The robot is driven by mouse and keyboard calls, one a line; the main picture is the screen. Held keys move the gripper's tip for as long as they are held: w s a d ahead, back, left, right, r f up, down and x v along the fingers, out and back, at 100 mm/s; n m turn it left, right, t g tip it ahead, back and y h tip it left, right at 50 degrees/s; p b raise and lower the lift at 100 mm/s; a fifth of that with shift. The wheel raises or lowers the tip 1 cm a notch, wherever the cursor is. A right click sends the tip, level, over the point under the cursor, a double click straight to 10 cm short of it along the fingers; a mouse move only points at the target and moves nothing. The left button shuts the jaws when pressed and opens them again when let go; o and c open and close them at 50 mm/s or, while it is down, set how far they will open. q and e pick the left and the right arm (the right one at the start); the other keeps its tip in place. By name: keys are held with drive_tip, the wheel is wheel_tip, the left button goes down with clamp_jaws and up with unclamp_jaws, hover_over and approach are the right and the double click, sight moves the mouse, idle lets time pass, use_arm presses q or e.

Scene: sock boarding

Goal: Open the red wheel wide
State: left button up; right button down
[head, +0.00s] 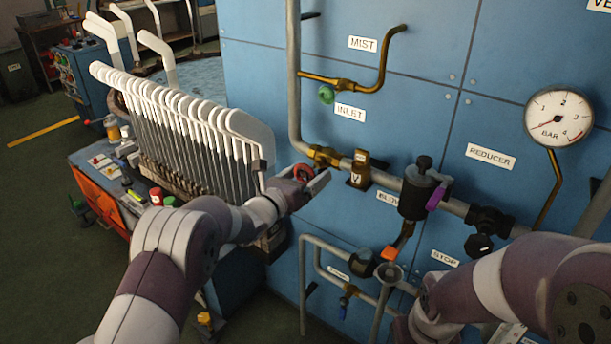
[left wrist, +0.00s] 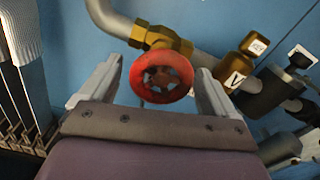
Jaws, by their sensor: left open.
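The red wheel (left wrist: 162,75) is a small round handwheel on a brass valve (left wrist: 160,38) in the pipe. In the left wrist view it sits between the two fingers of my left gripper (left wrist: 155,90), which is open around it; I cannot tell whether either finger touches it. In the head view the wheel (head: 303,172) shows at the fingertips of my left gripper (head: 312,182), in front of the blue panel below the INLET label. My right arm comes in at the lower right, and its gripper cannot be made out.
A brass block marked V (head: 360,172) and a black reducer (head: 420,190) with a purple lever follow along the pipe. A rack of white sock boards (head: 185,130) stands close to the left.

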use_arm(q)
drive_tip(key=c, duration=1)
drive_tip(key=shift+o, duration=0.2)
